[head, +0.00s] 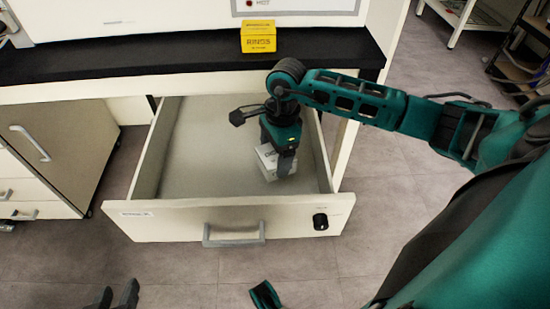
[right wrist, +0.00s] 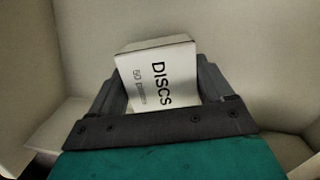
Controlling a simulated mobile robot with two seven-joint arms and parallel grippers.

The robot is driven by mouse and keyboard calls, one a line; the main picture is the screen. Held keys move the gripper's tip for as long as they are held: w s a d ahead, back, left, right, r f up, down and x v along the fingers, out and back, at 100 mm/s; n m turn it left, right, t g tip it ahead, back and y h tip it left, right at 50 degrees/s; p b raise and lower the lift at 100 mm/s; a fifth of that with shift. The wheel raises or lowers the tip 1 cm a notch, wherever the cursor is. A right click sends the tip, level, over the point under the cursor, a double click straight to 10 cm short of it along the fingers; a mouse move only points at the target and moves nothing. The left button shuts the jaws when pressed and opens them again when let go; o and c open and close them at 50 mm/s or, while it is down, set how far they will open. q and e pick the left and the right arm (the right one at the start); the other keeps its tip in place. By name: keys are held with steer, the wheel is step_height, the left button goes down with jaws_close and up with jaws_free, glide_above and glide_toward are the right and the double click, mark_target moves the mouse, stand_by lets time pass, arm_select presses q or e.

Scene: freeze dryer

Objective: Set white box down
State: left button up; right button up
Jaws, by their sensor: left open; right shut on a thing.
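The white box (head: 265,158), printed "DISCS" in the right wrist view (right wrist: 150,78), is inside the open drawer (head: 165,220). My right gripper (head: 283,163) reaches down into the drawer and is shut on the box, with a finger on either side of it in the right wrist view (right wrist: 158,88). The box looks slightly tilted there. I cannot tell whether its underside touches the drawer floor. My left gripper (head: 122,295) is open and empty at the bottom left of the head view, in front of the drawer and apart from it.
A yellow box marked "RINGS" (head: 258,37) stands on the black countertop (head: 170,57) above the drawer. The drawer's left part is bare. Its front has a grey handle (head: 234,238) and a black knob (head: 320,221). A cabinet (head: 55,150) stands at the left.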

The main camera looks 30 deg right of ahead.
steer(key=shift+f, duration=0.8)
steer(key=o, duration=1)
arm_select(q)
steer(key=shift+w, duration=0.15)
arm_select(e)
steer(key=shift+o, duration=0.2)
steer(key=shift+r, duration=0.4)
arm_select(q)
steer(key=a+r+p, duration=0.1)
steer(key=p, duration=0.2)
steer(key=shift+r, duration=0.35)
arm_select(e)
step_height(320, 180, up, 12)
steer(key=d, duration=0.1)
steer(key=shift+d+f, duration=0.25)
